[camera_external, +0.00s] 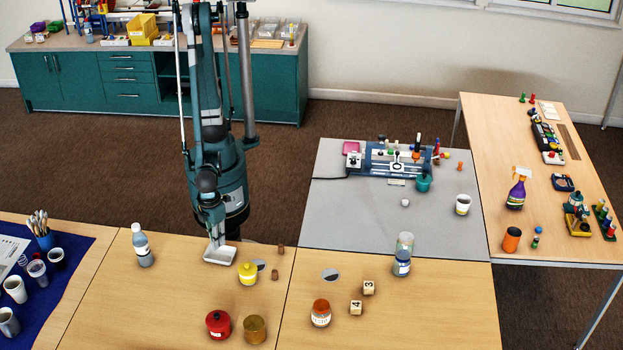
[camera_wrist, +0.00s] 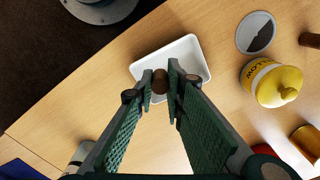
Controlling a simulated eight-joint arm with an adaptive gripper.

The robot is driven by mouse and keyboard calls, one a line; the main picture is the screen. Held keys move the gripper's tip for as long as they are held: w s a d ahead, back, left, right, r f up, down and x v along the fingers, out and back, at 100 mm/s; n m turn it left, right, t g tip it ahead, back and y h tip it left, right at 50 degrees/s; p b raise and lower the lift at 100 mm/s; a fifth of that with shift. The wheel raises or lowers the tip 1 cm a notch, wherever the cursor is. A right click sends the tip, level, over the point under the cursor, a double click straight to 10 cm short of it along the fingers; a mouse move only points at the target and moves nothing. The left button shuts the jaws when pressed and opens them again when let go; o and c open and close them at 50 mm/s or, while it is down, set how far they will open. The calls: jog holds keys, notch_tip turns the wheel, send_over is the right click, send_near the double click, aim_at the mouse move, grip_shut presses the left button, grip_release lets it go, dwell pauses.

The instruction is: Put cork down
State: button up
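My gripper (camera_wrist: 161,80) points down with its two green fingers closed around a brown cork (camera_wrist: 160,85). The cork is between the fingertips, over a small white tray (camera_wrist: 190,50), near its lower edge in the wrist view. I cannot tell whether the cork touches the tray. In the external view my gripper (camera_external: 215,238) is above the white tray (camera_external: 222,259) on the wooden table; I cannot make out the held cork there. Two more brown corks, an upper one (camera_external: 281,248) and a lower one (camera_external: 275,274), stand right of the tray.
A yellow lidded jar (camera_external: 248,274) and a grey disc (camera_external: 258,265) are just right of the tray. A red pot (camera_external: 218,324) and an amber jar (camera_external: 255,329) stand nearer the front. A grey bottle (camera_external: 142,246) stands left. The table between bottle and tray is clear.

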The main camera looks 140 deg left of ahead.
jog(key=shift+f+b, duration=0.5)
jog(key=shift+f, duration=1.4)
jog(key=shift+f, duration=0.15)
jog(key=shift+o, duration=1.6)
jog(key=shift+r, duration=0.25)
jog(key=shift+r+p, duration=1.6)
jog(key=shift+r, duration=4.3)
jog(key=shift+r, duration=0.1)
